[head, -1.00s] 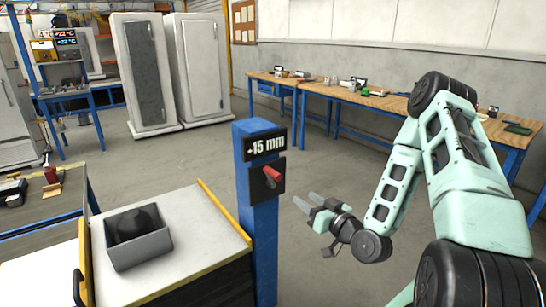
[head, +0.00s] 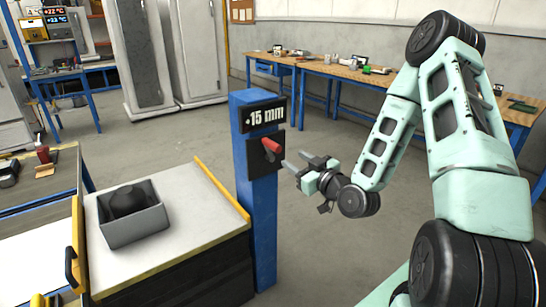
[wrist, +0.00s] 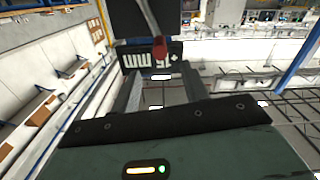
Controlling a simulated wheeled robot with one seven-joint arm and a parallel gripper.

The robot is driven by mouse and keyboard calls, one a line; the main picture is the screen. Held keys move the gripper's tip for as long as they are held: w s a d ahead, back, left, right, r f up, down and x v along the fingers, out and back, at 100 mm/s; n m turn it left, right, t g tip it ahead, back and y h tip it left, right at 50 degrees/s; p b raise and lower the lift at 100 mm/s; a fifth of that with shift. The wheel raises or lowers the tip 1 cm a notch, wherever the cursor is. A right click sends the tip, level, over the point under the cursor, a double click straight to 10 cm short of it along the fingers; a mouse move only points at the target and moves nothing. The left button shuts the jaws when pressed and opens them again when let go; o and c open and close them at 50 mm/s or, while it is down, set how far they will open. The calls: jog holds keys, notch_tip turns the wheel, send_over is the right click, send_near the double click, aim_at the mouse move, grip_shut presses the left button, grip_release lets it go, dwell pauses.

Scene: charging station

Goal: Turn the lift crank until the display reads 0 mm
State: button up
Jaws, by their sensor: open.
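The lift crank (head: 271,146) has a red handle on a dark plate, on the front of a blue post (head: 262,228). The display (head: 265,115) above it reads +15 mm. In the wrist view the display (wrist: 148,59) appears upside down, and the red crank handle (wrist: 160,48) is beyond the fingertips. My gripper (head: 295,160) is open and empty, just right of the crank and slightly below its handle, with fingers pointing towards the post. The fingers (wrist: 165,85) also show apart in the wrist view. They look clear of the handle; the exact gap is hard to judge.
Left of the post is a pale-topped platform (head: 175,245) with yellow edges, bearing a grey bin (head: 135,232) with a dark round object inside. A wooden workbench (head: 345,75) runs along the back wall. Grey cabinets (head: 190,50) stand behind. Floor right of the post is clear.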

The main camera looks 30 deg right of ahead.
aim_at(273, 146)
jog(key=w+b, duration=0.1)
jog(key=w, duration=0.3)
jog(key=w+b, duration=0.2)
jog(key=w, duration=0.2)
jog(key=w+b, duration=0.2)
jog(key=w, duration=0.1)
jog(key=shift+w+a, duration=0.25)
jog(key=shift+w, duration=0.15)
grip_shut()
